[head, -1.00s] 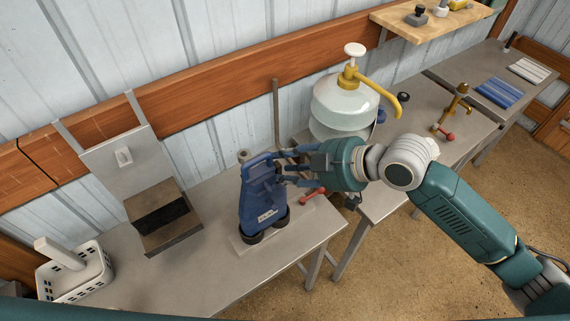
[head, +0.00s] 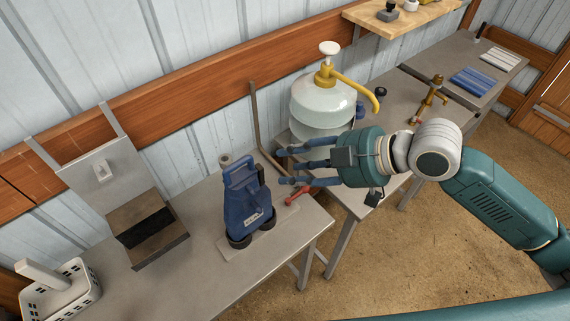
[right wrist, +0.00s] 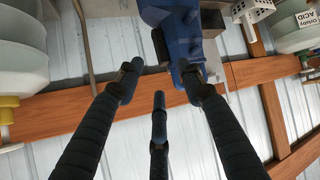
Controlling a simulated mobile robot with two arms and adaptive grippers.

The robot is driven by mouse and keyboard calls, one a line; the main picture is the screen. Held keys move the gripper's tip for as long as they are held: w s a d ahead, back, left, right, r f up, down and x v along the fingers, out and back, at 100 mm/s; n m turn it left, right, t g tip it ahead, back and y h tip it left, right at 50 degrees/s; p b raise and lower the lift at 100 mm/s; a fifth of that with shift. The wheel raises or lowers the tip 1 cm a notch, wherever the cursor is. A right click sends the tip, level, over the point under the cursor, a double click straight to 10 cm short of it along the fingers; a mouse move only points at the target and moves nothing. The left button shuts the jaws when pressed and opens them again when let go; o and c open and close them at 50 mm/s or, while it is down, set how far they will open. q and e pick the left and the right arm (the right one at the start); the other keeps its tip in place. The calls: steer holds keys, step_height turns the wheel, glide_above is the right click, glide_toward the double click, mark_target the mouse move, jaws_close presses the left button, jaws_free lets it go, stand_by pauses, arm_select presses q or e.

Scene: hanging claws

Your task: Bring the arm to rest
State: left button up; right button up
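My right gripper (head: 292,166) is open and empty, its dark fingers spread and pointing left above the table edge. In the right wrist view its three fingers (right wrist: 157,85) are apart with nothing between them. The same blue tool (right wrist: 178,30) shows beyond the fingers in the right wrist view. My left gripper is not in view.
A clear jug with a yellow pump (head: 322,100) stands behind my right gripper. A red-handled tap (head: 300,194) is close below the fingers. A white basket (head: 62,290) and a hanging metal holder (head: 140,225) are at left. A wooden shelf (head: 400,18) is at the upper right.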

stand_by(0.5)
step_height(320, 180, down, 6)
steer(key=s+m+h, duration=0.1)
steer(key=s+m, duration=0.1)
steer(key=s, duration=0.1)
steer(key=s+d+f+m+g+h, duration=0.2)
steer(key=s+d+f+m+h, duration=0.75)
steer(key=s+d+f, duration=0.65)
step_height(320, 180, down, 30)
steer(key=f+m+y+b, duration=0.1)
steer(key=b, duration=0.7)
steer(key=s+d+f+g+b, duration=0.1)
steer(key=s+f+b, duration=0.2)
steer(key=s+f, duration=0.6)
steer(key=s+d+f+g+b, duration=0.1)
steer(key=s+d+f+b, duration=0.1)
steer(key=s+f, duration=0.7)
step_height(320, 180, down, 7)
steer(key=shift+s+f+b, duration=0.1)
steer(key=shift+s+b, duration=0.1)
steer(key=shift+b, duration=0.55)
